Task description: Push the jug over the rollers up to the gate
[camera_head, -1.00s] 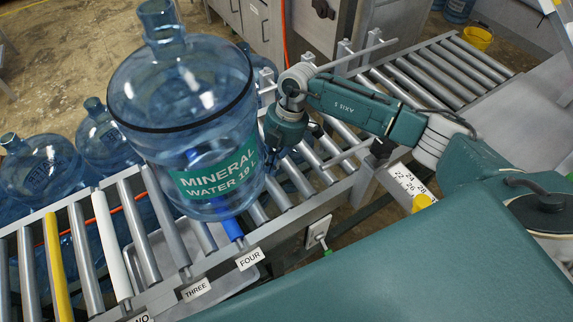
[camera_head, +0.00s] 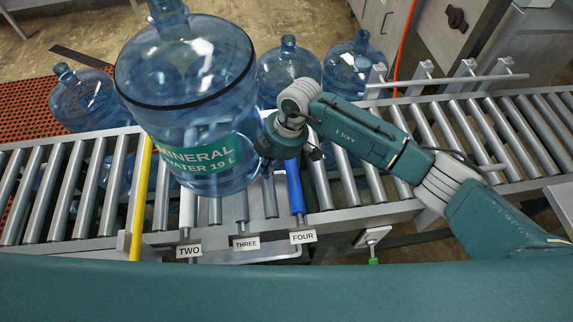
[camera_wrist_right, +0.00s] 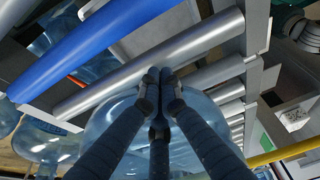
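The large blue translucent jug (camera_head: 190,75), with a green "MINERAL WATER 19 L" label, stands upright on the conveyor rollers in the head view. Its base is around the rollers marked TWO and THREE. A yellow bar (camera_head: 139,205), apparently the gate, crosses the conveyor left of the jug, with a small gap between them. My right gripper (camera_head: 266,147) is at the jug's right side; the head view does not clearly show contact. In the right wrist view its fingers (camera_wrist_right: 160,77) are drawn together, with blue jug plastic (camera_wrist_right: 108,118) behind them. My left gripper is out of view.
A blue roller (camera_head: 295,188) marked FOUR lies bare right of the jug. Several other jugs (camera_head: 288,72) stand on the floor behind the conveyor. A guard rail (camera_head: 450,79) runs along the far right edge. Rollers left of the yellow bar (camera_head: 65,195) are empty.

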